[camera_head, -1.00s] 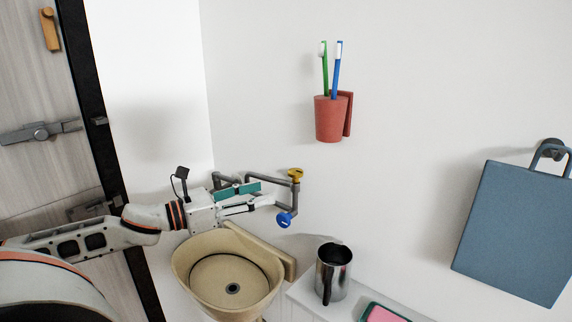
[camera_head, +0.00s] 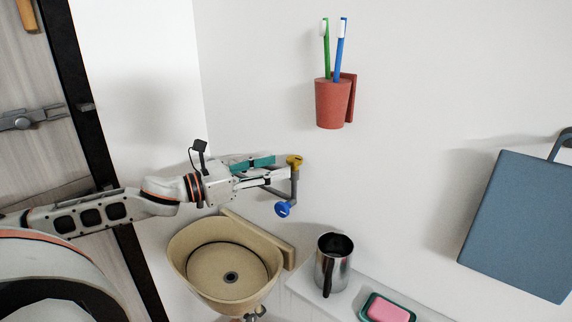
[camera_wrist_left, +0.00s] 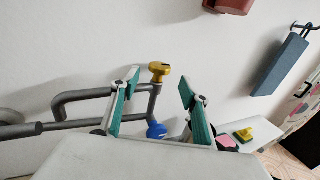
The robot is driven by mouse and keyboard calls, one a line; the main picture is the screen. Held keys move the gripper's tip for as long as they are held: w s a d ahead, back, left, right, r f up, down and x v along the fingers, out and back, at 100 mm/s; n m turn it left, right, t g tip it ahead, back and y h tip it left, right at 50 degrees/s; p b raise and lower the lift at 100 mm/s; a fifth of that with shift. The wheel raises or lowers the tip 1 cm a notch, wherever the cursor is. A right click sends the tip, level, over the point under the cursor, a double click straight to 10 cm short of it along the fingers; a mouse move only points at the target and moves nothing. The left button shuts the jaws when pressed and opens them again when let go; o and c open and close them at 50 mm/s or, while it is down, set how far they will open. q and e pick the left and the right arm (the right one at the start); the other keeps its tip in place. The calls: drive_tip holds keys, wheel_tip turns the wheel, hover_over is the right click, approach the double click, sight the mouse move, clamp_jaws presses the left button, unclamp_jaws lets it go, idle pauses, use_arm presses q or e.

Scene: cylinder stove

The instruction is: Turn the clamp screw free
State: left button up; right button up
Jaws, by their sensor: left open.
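A grey pipe fitting on the wall carries a yellow knob (camera_head: 294,161) at its upper end and a blue knob (camera_head: 284,209) at its lower end. Which one is the clamp screw I cannot tell. My left gripper (camera_head: 283,169) is open beside the pipe, close to the yellow knob and above the blue one. In the left wrist view, the yellow knob (camera_wrist_left: 159,70) shows between the two teal-padded fingers of the gripper (camera_wrist_left: 160,84), with no visible contact. The blue knob (camera_wrist_left: 157,131) is lower, near the gripper's base. My right gripper is not in view.
A beige basin (camera_head: 178,258) is below my left arm. A steel mug (camera_head: 335,255) and a pink soap in a dish (camera_head: 387,309) are on a white ledge. A red toothbrush cup (camera_head: 331,103) and a blue board (camera_head: 522,222) hang on the wall.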

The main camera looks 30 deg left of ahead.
sight(294, 163)
use_arm(q)
drive_tip(key=shift+x, duration=2)
drive_tip(key=c, duration=1.1)
